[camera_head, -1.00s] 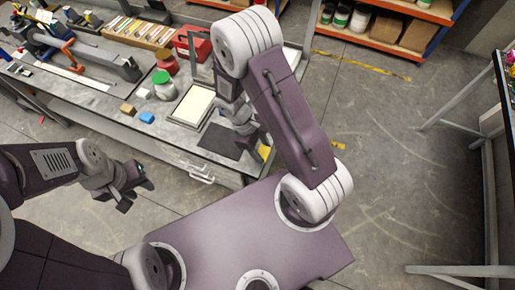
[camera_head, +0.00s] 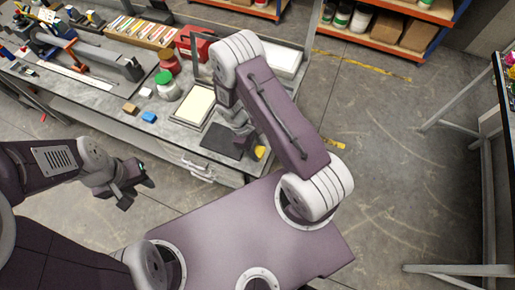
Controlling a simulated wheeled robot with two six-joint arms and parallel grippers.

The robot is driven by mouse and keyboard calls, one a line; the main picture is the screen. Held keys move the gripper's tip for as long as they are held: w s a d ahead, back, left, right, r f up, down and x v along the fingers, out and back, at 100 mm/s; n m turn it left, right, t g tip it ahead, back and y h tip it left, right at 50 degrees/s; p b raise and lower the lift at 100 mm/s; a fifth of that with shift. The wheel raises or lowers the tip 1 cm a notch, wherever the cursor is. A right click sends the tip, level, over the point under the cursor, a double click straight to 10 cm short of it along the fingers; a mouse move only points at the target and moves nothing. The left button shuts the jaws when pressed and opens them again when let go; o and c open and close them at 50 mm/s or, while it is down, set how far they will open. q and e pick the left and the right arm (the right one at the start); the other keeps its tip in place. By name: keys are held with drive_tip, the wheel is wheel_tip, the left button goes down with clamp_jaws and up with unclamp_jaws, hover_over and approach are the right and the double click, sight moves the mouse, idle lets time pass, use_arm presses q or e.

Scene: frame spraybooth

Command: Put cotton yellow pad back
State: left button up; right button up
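A yellow pad (camera_head: 260,153) shows at the right edge of the workbench, beside my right arm and partly hidden by it. My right gripper (camera_head: 243,143) is low over the bench's right end, next to the yellow pad and a dark mat (camera_head: 221,141). Its fingertips are largely hidden, so I cannot tell whether it is shut or touches the pad. My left gripper (camera_head: 139,192) hangs over the floor in front of the bench, with its fingers apart and empty.
On the workbench (camera_head: 95,97) stand a cream-topped tray (camera_head: 195,105), a white jar with a green lid (camera_head: 168,86), a tan block (camera_head: 130,108), a blue block (camera_head: 149,117) and a red box (camera_head: 194,43). Shelves stand behind.

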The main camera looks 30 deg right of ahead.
drive_tip(key=o, duration=0.4)
